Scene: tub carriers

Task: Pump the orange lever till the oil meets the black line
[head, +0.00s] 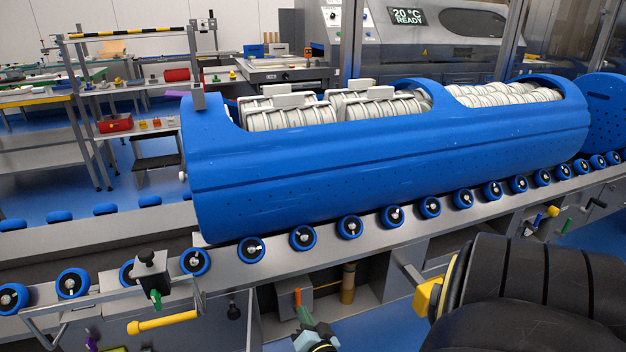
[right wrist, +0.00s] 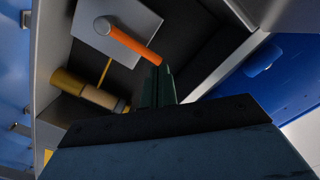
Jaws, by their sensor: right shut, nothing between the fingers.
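The orange lever (head: 297,298) sticks out from a grey box (head: 286,303) below the roller conveyor. In the right wrist view the lever (right wrist: 135,43) is a short orange bar with a rounded end. My right gripper (head: 304,315) has dark green fingers, shut and empty. Their tips (right wrist: 160,72) are at the lever's free end; I cannot tell if they touch it. The amber oil tube (head: 348,284) stands right of the box, paler at the top; it also shows in the right wrist view (right wrist: 90,90). I cannot make out the black line. My left gripper is out of view.
A big blue tub carrier (head: 400,158) with white ribbed contents lies on the blue rollers (head: 302,238) above. A yellow handle (head: 162,323) sticks out at the front left. Blue floor (head: 385,330) is open right of the tube.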

